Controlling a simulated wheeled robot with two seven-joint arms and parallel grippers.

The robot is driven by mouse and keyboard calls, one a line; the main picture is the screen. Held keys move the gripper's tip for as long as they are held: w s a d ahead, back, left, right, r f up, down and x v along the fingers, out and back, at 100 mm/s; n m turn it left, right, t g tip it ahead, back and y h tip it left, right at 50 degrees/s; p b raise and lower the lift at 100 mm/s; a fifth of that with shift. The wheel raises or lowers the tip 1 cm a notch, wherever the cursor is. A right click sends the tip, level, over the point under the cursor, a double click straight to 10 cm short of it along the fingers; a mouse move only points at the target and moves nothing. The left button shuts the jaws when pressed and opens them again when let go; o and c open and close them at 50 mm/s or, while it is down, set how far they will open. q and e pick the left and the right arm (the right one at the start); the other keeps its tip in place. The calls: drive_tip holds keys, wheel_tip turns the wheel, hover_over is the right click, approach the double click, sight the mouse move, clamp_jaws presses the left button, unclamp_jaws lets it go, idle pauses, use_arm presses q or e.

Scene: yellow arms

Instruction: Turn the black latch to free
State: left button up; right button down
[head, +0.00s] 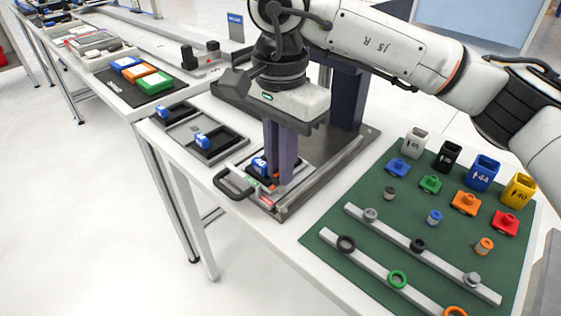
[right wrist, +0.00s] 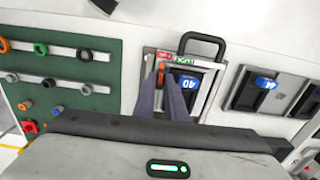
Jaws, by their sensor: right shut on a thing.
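My right gripper (head: 281,182) reaches straight down onto a small grey fixture (head: 240,168) with a black loop handle (head: 232,187). In the right wrist view its fingertips (right wrist: 167,78) are close together beside a blue part marked 40 (right wrist: 187,81). The fingers are shut on a small piece at the fixture, which seems to be the black latch; they hide most of it, so its angle cannot be told. An orange piece (right wrist: 160,72) shows at the fingertips. Green and red labels lie on the fixture's handle side. My left gripper is out of view.
A green board (head: 380,222) with rails, rings, knobs and numbered holders stands on the right of the table. Black trays with blue parts (head: 203,142) lie to the left. A dark upright post (head: 347,95) stands behind the fixture.

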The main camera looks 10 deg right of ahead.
drive_tip(key=c, duration=1.8)
unclamp_jaws()
drive_tip(key=shift+r, duration=0.1)
wheel_tip(320, 180, up, 10)
drive_tip(key=shift+p, duration=0.4)
drive_tip(key=shift+r, duration=0.1)
